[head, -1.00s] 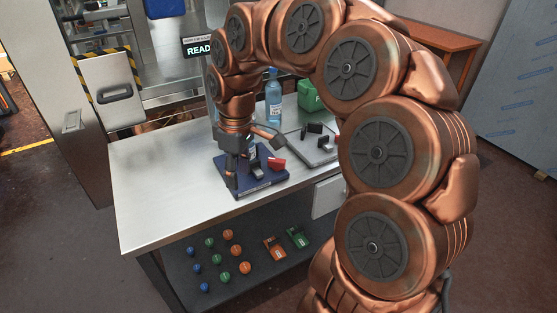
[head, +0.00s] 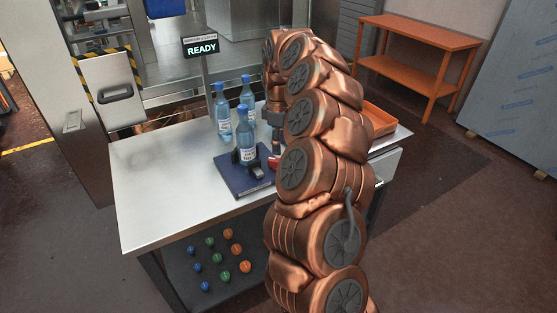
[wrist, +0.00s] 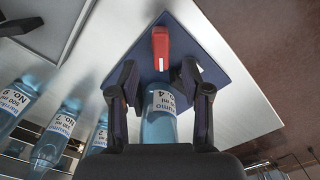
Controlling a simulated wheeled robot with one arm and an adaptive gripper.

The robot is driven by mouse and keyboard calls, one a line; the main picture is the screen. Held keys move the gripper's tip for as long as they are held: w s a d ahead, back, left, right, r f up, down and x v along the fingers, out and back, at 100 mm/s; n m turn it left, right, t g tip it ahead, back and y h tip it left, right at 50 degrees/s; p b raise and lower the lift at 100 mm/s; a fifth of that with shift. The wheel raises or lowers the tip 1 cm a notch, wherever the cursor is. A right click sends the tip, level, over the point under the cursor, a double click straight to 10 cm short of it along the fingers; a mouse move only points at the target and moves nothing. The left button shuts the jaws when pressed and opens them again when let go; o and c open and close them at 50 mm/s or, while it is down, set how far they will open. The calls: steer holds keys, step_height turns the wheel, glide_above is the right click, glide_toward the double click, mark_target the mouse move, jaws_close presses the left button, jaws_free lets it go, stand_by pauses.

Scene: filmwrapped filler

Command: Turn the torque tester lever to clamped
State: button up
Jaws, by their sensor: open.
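The torque tester (head: 236,181) is a dark blue plate with black jaws and a red lever on the steel table. Its plate (wrist: 212,58) and red lever (wrist: 160,50) also show in the wrist view. In the head view the lever (head: 272,163) is partly covered by my arm. A blue bottle labelled No. 4 (head: 245,141) stands upright on the tester between the jaws; it also shows in the wrist view (wrist: 159,126). My gripper (wrist: 160,72) is open, its fingers either side of the lever and bottle in the picture; I see no contact with the lever.
Several other blue bottles (head: 223,112) stand behind the tester. A READY sign (head: 201,47) stands at the table's back. An orange tray (head: 382,119) is at the right. Caps (head: 209,242) lie on the lower shelf. The table's left part (head: 150,190) is clear.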

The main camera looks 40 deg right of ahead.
mark_target(279, 160)
steer(key=shift+f+p, duration=0.85)
steer(key=shift+f, duration=2.65)
jaws_close()
